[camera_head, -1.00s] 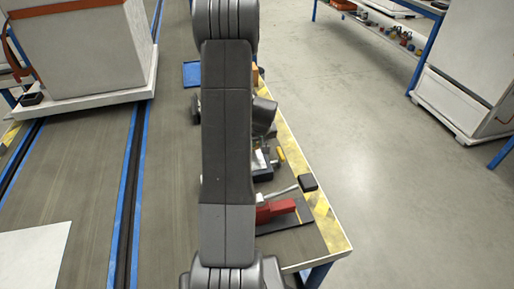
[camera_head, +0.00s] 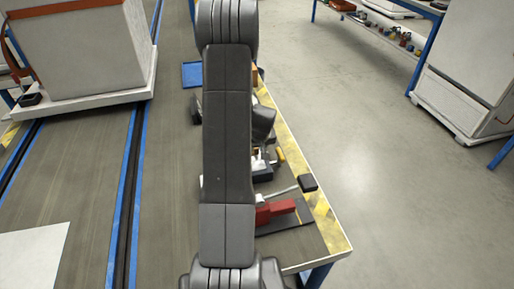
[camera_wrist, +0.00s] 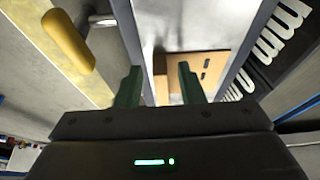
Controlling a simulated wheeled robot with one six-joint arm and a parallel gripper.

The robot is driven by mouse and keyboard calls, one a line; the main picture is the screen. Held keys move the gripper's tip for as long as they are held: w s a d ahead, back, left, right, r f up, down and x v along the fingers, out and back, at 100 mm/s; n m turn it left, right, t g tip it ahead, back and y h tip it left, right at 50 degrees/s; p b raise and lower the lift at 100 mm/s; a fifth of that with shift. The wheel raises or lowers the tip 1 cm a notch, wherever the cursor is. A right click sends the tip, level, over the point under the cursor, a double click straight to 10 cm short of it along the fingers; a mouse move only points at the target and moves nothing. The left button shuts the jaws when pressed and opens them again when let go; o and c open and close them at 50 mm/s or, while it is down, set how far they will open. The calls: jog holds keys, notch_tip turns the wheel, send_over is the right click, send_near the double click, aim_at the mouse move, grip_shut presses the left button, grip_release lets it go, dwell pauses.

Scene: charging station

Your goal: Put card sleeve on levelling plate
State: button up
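My gripper (camera_wrist: 158,84) shows in the wrist view with its two dark green fingers apart and a clear gap between them. A tan, card-like piece with dark slots (camera_wrist: 212,66) lies beyond the fingers, partly behind the right one; it looks like the card sleeve. I see no grip on it. A pale grey, shiny flat surface (camera_wrist: 195,22) lies above it in the picture; I cannot tell whether it is the levelling plate. In the head view, my arm hides much of the bench, and a small orange-brown piece (camera_head: 254,76) shows beside it.
A yellow rounded object (camera_wrist: 68,40) is at upper left in the wrist view, and a black panel with white shapes (camera_wrist: 272,50) at right. In the head view, a red tool (camera_head: 275,211) with a lever lies on the bench near its yellow-striped edge (camera_head: 322,212).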

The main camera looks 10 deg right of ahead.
jog(key=p+v, duration=0.1)
jog(key=v, duration=1.1)
jog(key=shift+r, duration=0.1)
